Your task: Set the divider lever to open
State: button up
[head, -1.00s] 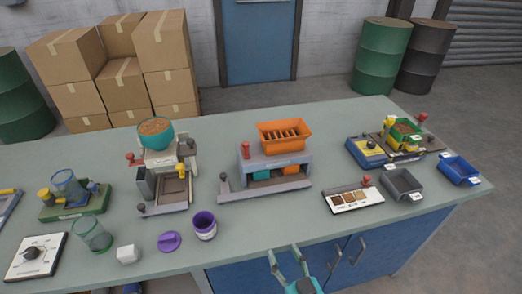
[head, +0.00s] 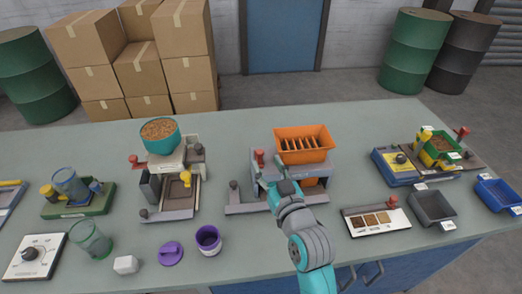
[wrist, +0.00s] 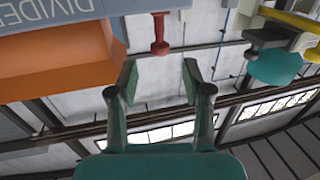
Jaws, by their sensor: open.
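The divider machine (head: 235,208) stands mid-bench, with an orange slotted hopper (head: 303,144) on top. A red-knobbed lever (head: 259,157) stands upright at the hopper's left. In the wrist view the picture is upside down: the red lever (wrist: 160,35) hangs beyond and between my fingertips, beside the orange hopper (wrist: 60,62) and the partly cut "DIVIDE" lettering. My gripper (head: 268,164) is open and empty at the divider's front, close to the red lever; no contact shows. My arm hides the divider's middle front. I cannot read the lever's setting.
A teal-bowled machine (head: 160,135) stands left of the divider. A purple cup (head: 209,240), purple lid (head: 170,253) and white block (head: 125,265) lie in front. A sample board (head: 376,220) and grey tray (head: 432,208) are right. A small dark knob (head: 233,185) stands at the divider's left end.

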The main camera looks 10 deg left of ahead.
aim_at(262, 154)
jog(key=shift+x, duration=3.1)
grip_shut()
